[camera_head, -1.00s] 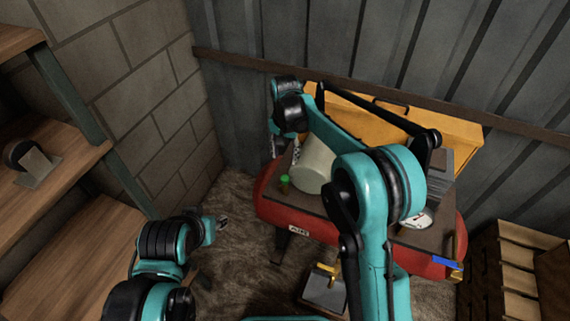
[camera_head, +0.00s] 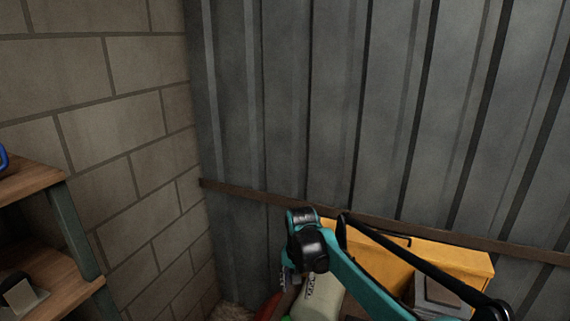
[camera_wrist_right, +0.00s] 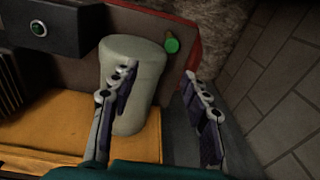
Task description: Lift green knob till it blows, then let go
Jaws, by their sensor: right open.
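The green knob (camera_wrist_right: 172,45) shows near the top of the right wrist view, on a small fitting by the red edge, beyond my right fingertips. Only a sliver of green (camera_head: 286,318) shows at the bottom of the head view. My right gripper (camera_wrist_right: 160,75) is open, its two fingers apart with nothing between them. In the head view the right gripper (camera_head: 288,280) hangs beside a pale cylindrical tank (camera_head: 320,296). The left finger overlaps this tank (camera_wrist_right: 130,90) in the wrist view. My left gripper is out of view.
A yellow box (camera_head: 445,262) stands against the corrugated metal wall (camera_head: 330,100). A block wall (camera_head: 130,130) and wooden shelves (camera_head: 50,280) are at the left.

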